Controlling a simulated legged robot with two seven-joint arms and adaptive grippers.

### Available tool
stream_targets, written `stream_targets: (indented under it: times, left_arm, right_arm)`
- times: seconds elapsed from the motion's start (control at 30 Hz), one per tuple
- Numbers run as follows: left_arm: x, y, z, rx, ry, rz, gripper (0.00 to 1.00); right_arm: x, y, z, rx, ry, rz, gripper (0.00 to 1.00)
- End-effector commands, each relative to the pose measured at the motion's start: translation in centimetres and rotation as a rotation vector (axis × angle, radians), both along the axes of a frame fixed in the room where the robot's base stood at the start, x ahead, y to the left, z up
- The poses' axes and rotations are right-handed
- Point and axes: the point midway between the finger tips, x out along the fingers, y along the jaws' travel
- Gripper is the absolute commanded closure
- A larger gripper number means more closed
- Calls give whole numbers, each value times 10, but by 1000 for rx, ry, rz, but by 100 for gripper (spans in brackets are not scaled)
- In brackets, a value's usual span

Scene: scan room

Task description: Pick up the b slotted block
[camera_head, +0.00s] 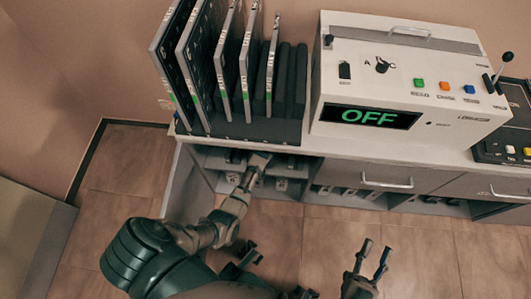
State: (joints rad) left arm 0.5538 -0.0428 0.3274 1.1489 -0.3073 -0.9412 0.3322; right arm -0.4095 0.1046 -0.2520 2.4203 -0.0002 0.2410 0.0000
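My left arm reaches up to the open shelf under the counter, and its gripper (257,163) is at the shelf's front, below the rack. Its fingertips are too small and dark to tell if they are open or shut. Dark blocks with pale labels stand in the shelf, one (282,184) just right of and below my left gripper. Their letters are too small to read, so I cannot tell which is the b slotted block. My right gripper (375,257) is open and empty, over the floor in front of the cabinet, its two fingers apart.
A rack (290,130) of upright panels stands on the counter above the shelf. Right of it is a white machine (420,85) showing OFF, with coloured buttons. Drawers (390,180) with handles lie below the machine. The tiled floor (425,255) in front is clear.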

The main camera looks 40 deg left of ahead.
Motion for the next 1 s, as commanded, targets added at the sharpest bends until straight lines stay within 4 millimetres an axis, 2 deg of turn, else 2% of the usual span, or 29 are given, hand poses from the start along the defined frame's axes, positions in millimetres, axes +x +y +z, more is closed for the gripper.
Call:
stream_targets:
  times: [0.03, 0.13, 0.17, 0.47, 0.67, 0.83, 0.97, 1.0]
  left_arm:
    - [-1, -1, -2, -2, 3, 0, 62]
    - [-1, -1, -3, -3, 4, 0, 88]
    - [-1, -1, -3, -3, 5, 0, 89]
    - [-1, -2, -3, -3, 5, -1, 90]
    - [-1, -2, 7, -4, 3, -1, 92]
    - [1, -1, 26, -3, -2, -1, 95]
    - [2, -1, 47, -2, -6, -2, 94]
    - [-8, -3, 46, -3, -2, -1, 94]
  right_arm:
    - [0, 0, 0, 0, 0, 0, 60]
    - [0, 0, 0, 0, 0, 0, 60]
    - [0, 0, 0, 0, 0, 0, 60]
    - [-1, 0, -1, 1, 2, 0, 60]
    - [0, 0, -1, -8, 26, 2, 60]
    - [6, 1, -15, -52, 155, 3, 60]
    - [9, -1, -35, -100, 310, 2, 60]
    - [10, -2, -43, -117, 364, 2, 60]
